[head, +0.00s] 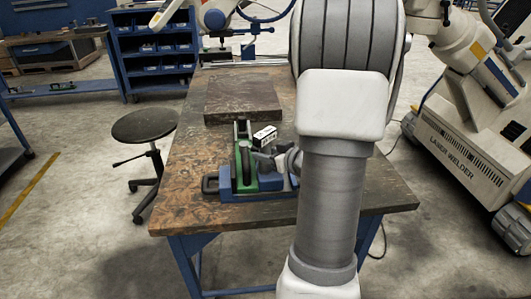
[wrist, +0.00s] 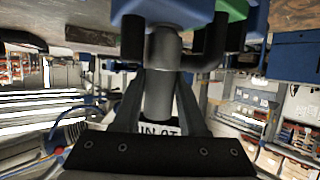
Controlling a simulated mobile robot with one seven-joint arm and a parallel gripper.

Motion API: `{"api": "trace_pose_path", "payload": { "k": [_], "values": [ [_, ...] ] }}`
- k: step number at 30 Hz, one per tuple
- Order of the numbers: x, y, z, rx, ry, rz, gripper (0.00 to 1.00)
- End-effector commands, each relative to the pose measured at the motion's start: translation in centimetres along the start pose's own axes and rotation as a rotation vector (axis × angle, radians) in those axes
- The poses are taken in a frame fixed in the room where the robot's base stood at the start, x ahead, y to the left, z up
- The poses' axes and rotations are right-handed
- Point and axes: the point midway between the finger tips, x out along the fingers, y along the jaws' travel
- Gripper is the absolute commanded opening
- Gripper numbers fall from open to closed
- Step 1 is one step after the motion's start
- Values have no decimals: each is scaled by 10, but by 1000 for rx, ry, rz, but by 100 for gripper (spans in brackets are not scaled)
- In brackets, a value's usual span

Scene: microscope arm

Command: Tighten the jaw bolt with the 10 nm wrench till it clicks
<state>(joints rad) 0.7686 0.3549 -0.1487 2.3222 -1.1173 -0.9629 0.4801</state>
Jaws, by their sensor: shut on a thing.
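A blue and green fixture (head: 246,181) with dark upright parts stands on the worn table. My gripper (head: 281,159) is at its right side, mostly hidden behind my arm in the head view. In the wrist view, the dark fingers of my gripper (wrist: 160,95) are shut on a grey cylindrical handle (wrist: 160,103) with a white label (wrist: 160,129) at its near end. The handle points toward the blue and green fixture, which shows at the top edge (wrist: 230,10). Whether it touches the fixture is unclear. I cannot make out the jaw bolt or read the full label.
A small block with a white label (head: 265,137) is by the fixture. A flat dark plate (head: 243,101) lies behind it on the table (head: 185,160). A stool (head: 145,126) stands to the left, a laser welder (head: 465,150) to the right. The table's front left is clear.

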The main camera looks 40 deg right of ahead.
Motion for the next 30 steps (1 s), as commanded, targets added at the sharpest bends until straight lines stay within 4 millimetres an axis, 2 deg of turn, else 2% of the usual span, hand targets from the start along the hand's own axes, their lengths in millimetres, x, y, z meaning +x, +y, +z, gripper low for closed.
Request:
{"api": "trace_pose_path", "payload": {
  "k": [17, 30],
  "values": [
    [2, 0, 4, 0, 3, 3, 0],
    [3, -1, 5, 50, 4, 126, 0]
  ]
}}
